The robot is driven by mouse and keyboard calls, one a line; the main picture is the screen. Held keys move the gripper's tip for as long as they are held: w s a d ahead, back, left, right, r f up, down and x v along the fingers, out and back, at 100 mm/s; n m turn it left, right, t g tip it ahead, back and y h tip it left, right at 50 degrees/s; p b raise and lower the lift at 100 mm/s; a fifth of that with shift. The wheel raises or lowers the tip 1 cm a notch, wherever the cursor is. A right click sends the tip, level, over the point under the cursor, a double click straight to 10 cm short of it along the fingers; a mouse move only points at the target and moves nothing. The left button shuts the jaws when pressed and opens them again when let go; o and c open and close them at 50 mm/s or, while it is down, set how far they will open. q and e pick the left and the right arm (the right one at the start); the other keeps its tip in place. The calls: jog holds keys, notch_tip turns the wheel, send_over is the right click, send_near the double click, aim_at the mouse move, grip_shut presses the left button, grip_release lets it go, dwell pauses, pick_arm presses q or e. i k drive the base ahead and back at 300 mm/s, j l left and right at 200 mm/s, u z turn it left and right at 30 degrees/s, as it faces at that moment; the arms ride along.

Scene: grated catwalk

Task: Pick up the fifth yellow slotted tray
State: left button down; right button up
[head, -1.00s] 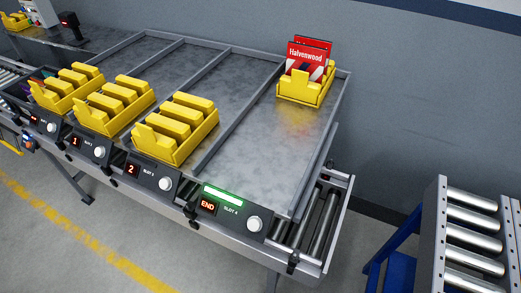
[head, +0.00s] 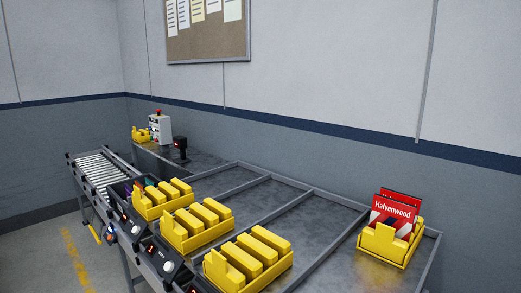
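Several yellow slotted trays show in the head view. One tray (head: 251,262) sits nearest, at the front of a metal lane. A second tray (head: 197,226) and a third tray (head: 163,199) stand farther left at the fronts of their lanes. Another tray (head: 383,243) sits at the back of the right-hand lane and holds red "Halvenwood" packets (head: 393,208). A small yellow object (head: 141,134), perhaps another tray, stands on the far counter. Which tray counts as the fifth I cannot tell. Neither of my grippers is in view.
The lane table (head: 318,229) has raised dividers and dark slot panels (head: 164,262) along its front. A roller conveyor (head: 98,170) stands at the far left. A dark scanner (head: 180,148) and a white box with a red button (head: 159,127) stand on the far counter. A wall runs behind.

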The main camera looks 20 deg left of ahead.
aim_at(142, 136)
jog(key=u, duration=1.45)
jog(key=k+j+z, duration=0.1)
jog(key=j, duration=0.35)
jog(key=k+j, duration=0.1)
jog(key=j, duration=0.35)
jog(key=k+j+z, duration=0.15)
jog(key=j, duration=0.3)
jog(key=i, duration=0.05)
